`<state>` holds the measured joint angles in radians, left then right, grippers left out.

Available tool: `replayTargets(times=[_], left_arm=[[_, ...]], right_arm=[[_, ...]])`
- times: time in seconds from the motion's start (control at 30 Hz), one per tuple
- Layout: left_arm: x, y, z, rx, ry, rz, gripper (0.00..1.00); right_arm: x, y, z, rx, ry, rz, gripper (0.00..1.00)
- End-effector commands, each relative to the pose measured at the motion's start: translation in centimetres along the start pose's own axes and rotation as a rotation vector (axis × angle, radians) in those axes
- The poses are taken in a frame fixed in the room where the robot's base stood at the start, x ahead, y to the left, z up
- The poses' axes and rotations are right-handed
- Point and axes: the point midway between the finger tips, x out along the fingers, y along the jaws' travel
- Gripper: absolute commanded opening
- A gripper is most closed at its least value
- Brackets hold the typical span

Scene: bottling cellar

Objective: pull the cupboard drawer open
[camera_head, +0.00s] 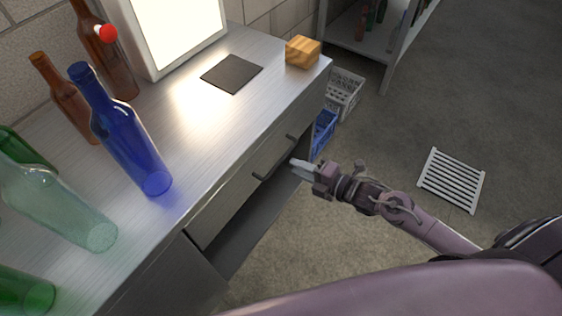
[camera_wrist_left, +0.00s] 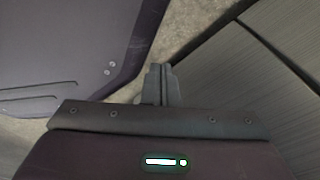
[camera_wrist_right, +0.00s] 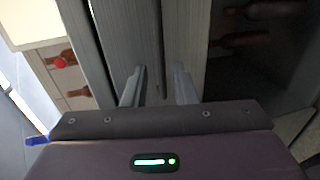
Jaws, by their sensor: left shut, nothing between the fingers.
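The grey cupboard (camera_head: 190,120) has a drawer (camera_head: 228,203) under its steel top, with a dark bar handle (camera_head: 272,160) on its front. I cannot tell whether the drawer stands slightly out. My right gripper (camera_head: 298,166) is just in front of the drawer front, close to the handle. In the right wrist view its two fingers (camera_wrist_right: 158,84) are apart, facing the drawer front; whether the handle lies between them is unclear. My left gripper (camera_wrist_left: 160,72) shows only in its wrist view, shut and empty, low beside a grey panel.
Blue (camera_head: 125,140), brown, green and clear bottles stand on the top at left. A wooden block (camera_head: 302,51) and a dark mat (camera_head: 232,73) lie farther back. Crates (camera_head: 343,92) stand beyond the cupboard's end. A white grate (camera_head: 452,180) lies on open floor at right.

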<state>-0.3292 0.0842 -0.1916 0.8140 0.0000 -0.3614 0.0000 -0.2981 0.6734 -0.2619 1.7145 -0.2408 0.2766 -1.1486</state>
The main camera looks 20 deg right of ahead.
Motion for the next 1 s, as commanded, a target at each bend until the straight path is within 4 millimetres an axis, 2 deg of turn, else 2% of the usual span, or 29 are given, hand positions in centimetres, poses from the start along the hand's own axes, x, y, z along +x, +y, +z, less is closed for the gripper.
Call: replayTargets(times=[0.2,0.4,0.77,0.93,1.0], left_arm=[[0.0,0.0,-0.3,0.000,0.001,0.000,0.00],[0.0,0.0,-0.5,-0.001,0.002,0.000,0.00],[0.0,0.0,-0.6,-0.001,0.002,0.000,0.00],[0.0,0.0,-0.6,-0.002,0.002,0.000,0.00],[0.0,0.0,-0.6,-0.002,0.002,0.000,0.00]], right_arm=[[3.7,0.1,0.1,0.005,-0.002,0.002,0.25],[6.0,0.0,0.1,0.005,-0.003,-0.001,0.25],[6.5,-0.1,0.1,0.005,-0.002,-0.003,0.25],[6.5,-0.1,0.1,0.005,-0.002,-0.003,0.03],[6.5,-0.1,0.1,0.005,-0.003,-0.003,0.00]])
